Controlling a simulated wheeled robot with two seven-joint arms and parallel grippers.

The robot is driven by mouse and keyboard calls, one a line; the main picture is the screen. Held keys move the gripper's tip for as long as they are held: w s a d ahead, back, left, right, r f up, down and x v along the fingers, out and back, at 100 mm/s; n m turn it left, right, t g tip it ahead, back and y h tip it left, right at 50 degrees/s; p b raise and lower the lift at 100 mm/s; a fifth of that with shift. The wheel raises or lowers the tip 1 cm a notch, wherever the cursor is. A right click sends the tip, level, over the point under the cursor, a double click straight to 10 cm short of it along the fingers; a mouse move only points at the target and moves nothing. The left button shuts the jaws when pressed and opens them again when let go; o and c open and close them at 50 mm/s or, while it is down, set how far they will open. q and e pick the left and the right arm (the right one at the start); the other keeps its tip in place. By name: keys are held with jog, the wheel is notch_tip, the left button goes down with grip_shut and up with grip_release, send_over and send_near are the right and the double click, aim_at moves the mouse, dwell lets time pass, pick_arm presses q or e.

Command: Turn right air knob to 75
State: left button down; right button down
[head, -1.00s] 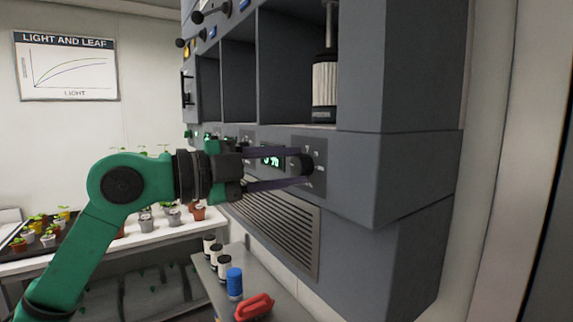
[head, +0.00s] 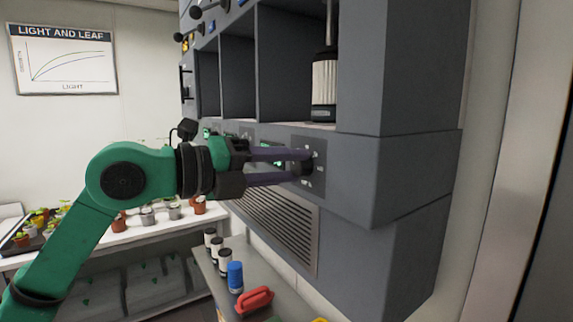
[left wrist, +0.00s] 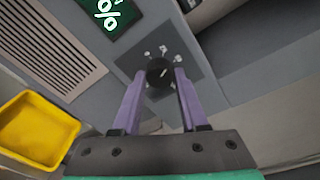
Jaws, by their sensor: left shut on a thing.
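The right air knob (head: 302,166) is a round black dial on a dark square plate at the right end of the grey chamber's control strip. In the left wrist view the knob (left wrist: 158,72) has a light pointer line, with small white marks around it too small to read. My left gripper (head: 300,164) has its two purple fingers on either side of the knob, shut on it. The fingers hide part of the knob in the head view. A green-lit display (left wrist: 110,12) beside the plate shows a % sign; its number is cut off. My right gripper is not in view.
A vent grille (head: 275,225) lies below the strip. A shelf below holds several white bottles with black caps, a blue bottle (head: 235,277) and a red-handled thing (head: 254,300). A yellow bin (left wrist: 38,130) shows in the left wrist view. Potted plants stand at the left.

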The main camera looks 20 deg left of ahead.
pick_arm(q)
jog(key=m, duration=0.5)
jog(key=shift+m+y, duration=0.4)
jog(key=m+t, duration=0.1)
jog(key=m, duration=0.2)
jog(key=shift+d+f+b, duration=0.1)
jog(key=shift+b, duration=0.3)
jog(key=shift+s+m+b, duration=0.1)
jog(key=shift+m+b, duration=0.25)
jog(key=shift+m, duration=1.55)
jog(key=shift+c, duration=2.2)
grip_release()
